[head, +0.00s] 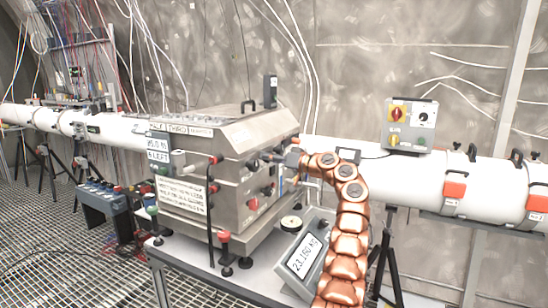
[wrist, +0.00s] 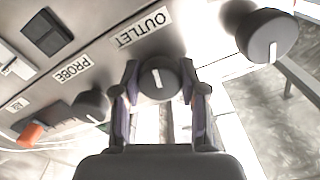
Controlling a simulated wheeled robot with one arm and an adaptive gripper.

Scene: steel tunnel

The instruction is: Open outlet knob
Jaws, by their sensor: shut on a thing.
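In the wrist view, the outlet knob (wrist: 158,88) is a round dark grey knob with a white mark that runs nearly up and down in the picture. In the head view, my copper arm reaches to the right side of the steel box (head: 225,175), and my gripper (head: 287,158) is small there. The outlet knob cannot be made out in the head view.
A probe knob (wrist: 90,105) under a PROBE label is left of my gripper in the wrist view, with an orange part (wrist: 30,134) beyond. A larger grey knob (wrist: 267,36) is at the upper right. A scale display (head: 303,254) stands below my arm.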

